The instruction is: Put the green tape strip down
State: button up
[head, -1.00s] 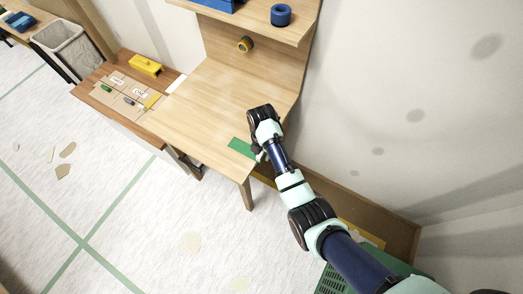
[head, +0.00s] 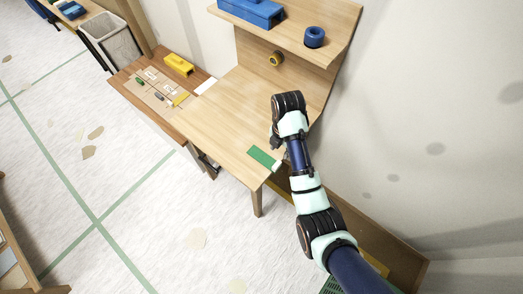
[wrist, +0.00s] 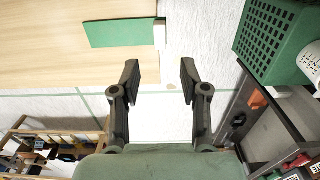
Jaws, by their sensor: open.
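The green tape strip (head: 262,157) lies flat on the wooden table near its front right corner. A short white piece (head: 277,165) is at its right end. In the wrist view the strip (wrist: 122,32) is at the top, with the white piece (wrist: 160,34) at the table edge. My gripper (wrist: 159,75) is open and empty, its fingers apart from the strip. In the wrist view the fingers appear below the white end. In the head view my arm hides most of the gripper.
A shelf (head: 335,15) above the table holds a blue roll (head: 314,37) and a blue box. A yellow-black roll (head: 276,59) is by the back panel. A lower side table (head: 125,79) holds a yellow tool (head: 179,64). A green crate (wrist: 270,38) stands right in the wrist view.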

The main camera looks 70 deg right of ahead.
jog(key=w+a+r+m+t+h, duration=0.1)
jog(key=w+a+r+m+t, duration=0.25)
jog(key=w+a, duration=0.5)
jog(key=w+a+r+m+t+h, duration=0.2)
jog(key=w+a+r+m, duration=0.15)
jog(key=w+a, duration=0.5)
jog(key=s+a+r+m+t+y, duration=0.1)
jog(key=a+r+m+t, duration=0.1)
jog(key=a+r, duration=0.2)
jog(key=a+r+m+t+y, duration=0.1)
jog(key=a+r+m+t, duration=0.2)
jog(key=a, duration=0.8)
jog(key=s+a+r+m+t+y, duration=0.1)
jog(key=a+r+m+t, duration=0.1)
jog(key=a+r, duration=0.5)
jog(key=shift+s+a+m, duration=0.35)
jog(key=shift+a+m, duration=0.05)
jog(key=shift+a, duration=0.05)
